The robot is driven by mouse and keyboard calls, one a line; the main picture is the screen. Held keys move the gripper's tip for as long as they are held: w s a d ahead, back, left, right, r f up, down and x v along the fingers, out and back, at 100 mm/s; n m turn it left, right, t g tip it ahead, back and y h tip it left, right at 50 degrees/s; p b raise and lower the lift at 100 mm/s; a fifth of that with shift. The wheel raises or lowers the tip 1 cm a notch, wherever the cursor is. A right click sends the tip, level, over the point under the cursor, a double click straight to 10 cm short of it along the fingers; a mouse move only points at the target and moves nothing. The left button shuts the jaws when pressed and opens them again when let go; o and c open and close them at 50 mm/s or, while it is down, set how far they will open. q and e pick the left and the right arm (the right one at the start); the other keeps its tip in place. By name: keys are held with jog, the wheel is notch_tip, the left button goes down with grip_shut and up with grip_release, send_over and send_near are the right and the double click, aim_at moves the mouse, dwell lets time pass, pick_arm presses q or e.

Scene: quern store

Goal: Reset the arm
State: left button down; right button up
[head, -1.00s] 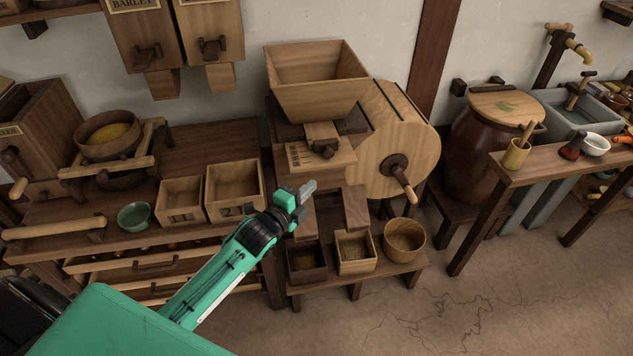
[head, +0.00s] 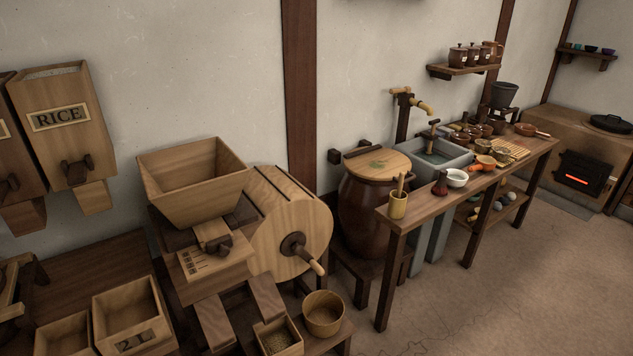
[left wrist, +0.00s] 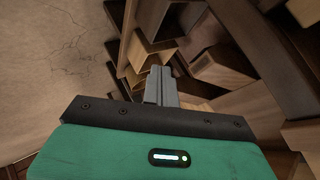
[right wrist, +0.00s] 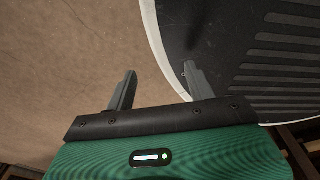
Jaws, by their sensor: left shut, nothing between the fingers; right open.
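My left gripper (left wrist: 161,86) shows in the left wrist view with its two fingers together and nothing between them. Wooden boxes and a bench lie beyond it there, blurred and at odd angles. My right gripper (right wrist: 158,82) shows in the right wrist view with its fingers apart and empty. It points down past a dark ribbed surface with a pale rim, above the floor (right wrist: 60,50). Neither gripper shows in the head view now.
A wooden mill with a hopper (head: 195,183) and cranked drum (head: 290,222) stands left of centre. A lidded brown jar (head: 368,210) stands beside it. A long table (head: 425,212) holds small pots and bowls. A stove (head: 583,170) glows at far right. The right foreground floor (head: 520,290) is clear.

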pick_arm(q)
jog(key=s+f+n+g, duration=0.4)
jog(key=s+f, duration=0.9)
jog(key=s, duration=0.3)
jog(key=s+d+f+n+g, duration=0.1)
jog(key=s+f, duration=0.1)
jog(key=s, duration=0.5)
jog(key=s+d+f+n+g, duration=0.1)
jog(key=s+f+n+g, duration=0.1)
jog(key=s, duration=0.6)
jog(key=s+d+f+n+g+p, duration=0.1)
jog(key=s+f, duration=0.3)
jog(key=s, duration=0.4)
jog(key=shift+d+g+y, duration=0.3)
jog(key=shift+d+g, duration=0.05)
jog(key=shift+g, duration=0.05)
pick_arm(e)
jog(key=s, duration=0.2)
jog(key=shift+s+d+r, duration=0.25)
jog(key=shift+s+d, duration=0.1)
jog(key=shift+s, duration=0.05)
pick_arm(q)
jog(key=shift+f, duration=0.1)
